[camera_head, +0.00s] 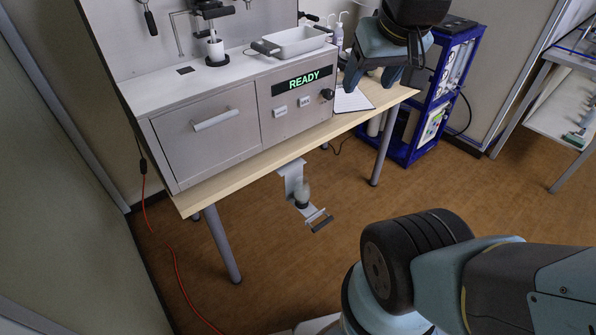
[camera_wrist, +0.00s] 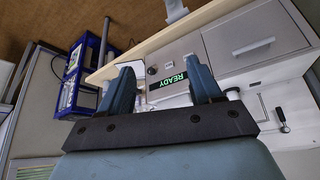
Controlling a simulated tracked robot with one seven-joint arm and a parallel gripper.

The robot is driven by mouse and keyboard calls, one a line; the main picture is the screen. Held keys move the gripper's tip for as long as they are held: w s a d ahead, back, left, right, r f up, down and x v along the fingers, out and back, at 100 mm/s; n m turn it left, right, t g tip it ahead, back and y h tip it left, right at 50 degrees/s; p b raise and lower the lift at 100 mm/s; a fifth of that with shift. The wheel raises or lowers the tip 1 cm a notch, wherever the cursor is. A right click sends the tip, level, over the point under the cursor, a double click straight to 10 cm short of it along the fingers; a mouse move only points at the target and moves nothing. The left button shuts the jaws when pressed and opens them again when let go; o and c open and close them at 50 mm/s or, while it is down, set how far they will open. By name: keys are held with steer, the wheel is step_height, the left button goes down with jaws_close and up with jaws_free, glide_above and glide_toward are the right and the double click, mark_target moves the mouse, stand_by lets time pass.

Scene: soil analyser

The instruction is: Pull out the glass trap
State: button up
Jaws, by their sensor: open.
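The glass trap (camera_head: 302,193) looks like a small pale glass vessel with a dark base. It sits in a light metal bracket (camera_head: 291,172) below the front edge of the table. A dark-gripped handle (camera_head: 322,223) sticks out at the bracket's lower end. In the wrist view, part of the bracket (camera_wrist: 176,11) shows at the top edge, and I cannot make out the glass there. My gripper (camera_head: 370,82) is open and empty, above the table's right end, well above and right of the trap. Its two fingers also show in the wrist view (camera_wrist: 159,68).
The analyser (camera_head: 210,122), with a READY display (camera_head: 303,81) and drawer handle (camera_head: 217,120), stands on the wooden table (camera_head: 250,163). A white tray (camera_head: 295,40) sits on top. A blue rack (camera_head: 432,100) stands right. Table legs flank the trap; the floor before it looks clear.

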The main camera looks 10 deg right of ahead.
steer(key=o, duration=0.6)
steer(key=shift+n+g, duration=0.3)
steer(key=shift+g, duration=0.3)
steer(key=w+f, duration=0.2)
steer(key=w, duration=0.1)
steer(key=w+f, duration=0.2)
steer(key=w, duration=0.2)
steer(key=w+f, duration=0.2)
steer(key=w, duration=0.1)
steer(key=shift+w, duration=0.3)
steer(key=n+g, duration=0.2)
steer(key=g, duration=0.1)
glide_above(302, 188)
steer(key=d, duration=0.1)
step_height(302, 188, down, 36)
steer(key=shift+w+a+f, duration=0.1)
steer(key=shift+w+f, duration=0.3)
steer(key=shift+f, duration=1.95)
steer(key=shift+w+f, duration=0.4)
steer(key=shift+f, duration=2)
steer(key=shift+w+a+f, duration=0.1)
steer(key=shift+w+f, duration=0.3)
steer(key=shift+f, duration=1.95)
steer(key=shift+c, duration=0.5)
steer(key=c, duration=1.1)
steer(key=shift+c, duration=0.2)
steer(key=shift+r, duration=0.65)
